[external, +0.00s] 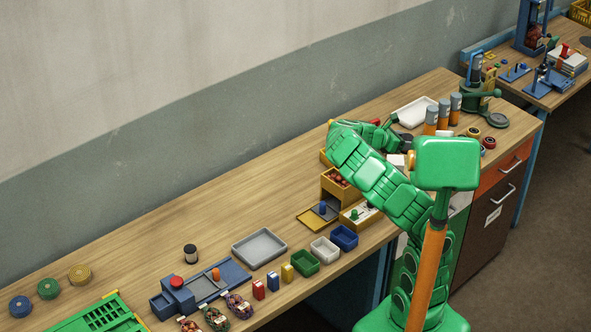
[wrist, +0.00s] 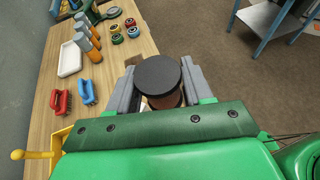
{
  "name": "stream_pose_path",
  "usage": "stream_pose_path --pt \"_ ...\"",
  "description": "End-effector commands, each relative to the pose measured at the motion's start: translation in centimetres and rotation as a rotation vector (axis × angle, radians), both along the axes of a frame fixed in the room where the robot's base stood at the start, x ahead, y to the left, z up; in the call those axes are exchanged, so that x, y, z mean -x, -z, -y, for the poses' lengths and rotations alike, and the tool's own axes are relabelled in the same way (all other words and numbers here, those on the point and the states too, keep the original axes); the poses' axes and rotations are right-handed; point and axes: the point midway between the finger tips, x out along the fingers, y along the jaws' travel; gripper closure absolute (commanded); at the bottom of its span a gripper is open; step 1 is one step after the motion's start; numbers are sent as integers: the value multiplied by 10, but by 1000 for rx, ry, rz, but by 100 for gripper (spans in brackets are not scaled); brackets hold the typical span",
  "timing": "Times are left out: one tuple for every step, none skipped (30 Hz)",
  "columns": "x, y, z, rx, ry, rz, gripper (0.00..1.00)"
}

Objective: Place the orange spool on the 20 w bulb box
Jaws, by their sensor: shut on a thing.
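My gripper (wrist: 160,68) is shut in the wrist view on a spool (wrist: 158,75) with a round black top and a brownish-orange side. The grey jaws sit on either side of it. In the external view my green arm hides most of the gripper; a small orange patch (external: 411,160) shows there, and I cannot tell if it is the spool. A small white box (external: 397,160) stands partly hidden beside the arm. No label can be read, so I cannot tell which box is the 20 w bulb box.
Beyond are orange-and-grey cylinders (wrist: 88,45), a white tray (wrist: 70,58) and several small spools (wrist: 117,38).

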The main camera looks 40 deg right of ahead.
Motion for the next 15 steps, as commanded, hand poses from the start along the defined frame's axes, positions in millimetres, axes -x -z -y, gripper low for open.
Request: stream_pose_path --pt "-6 4 5 -1 1 -3 79" --pt "-10 6 8 -1 0 -2 79" --pt "-15 9 11 0 -1 -2 79" --pt "-19 10 13 1 -1 -1 79" --pt "-22 12 16 0 -2 0 79" --pt "-27 14 19 0 -3 1 79" --pt "-30 16 22 0 -3 1 79" --pt "-34 18 24 0 -2 1 79" --pt "-38 21 27 0 -1 -1 79" --pt "-41 24 30 -1 -1 -2 79" --pt "-45 26 33 -1 -1 -2 79" --pt "-49 30 35 -2 -2 -2 79" --pt "-51 34 37 -2 -2 -3 79" --pt "-54 37 38 -1 -2 -3 79" --pt "-57 42 41 -1 -2 -2 79"
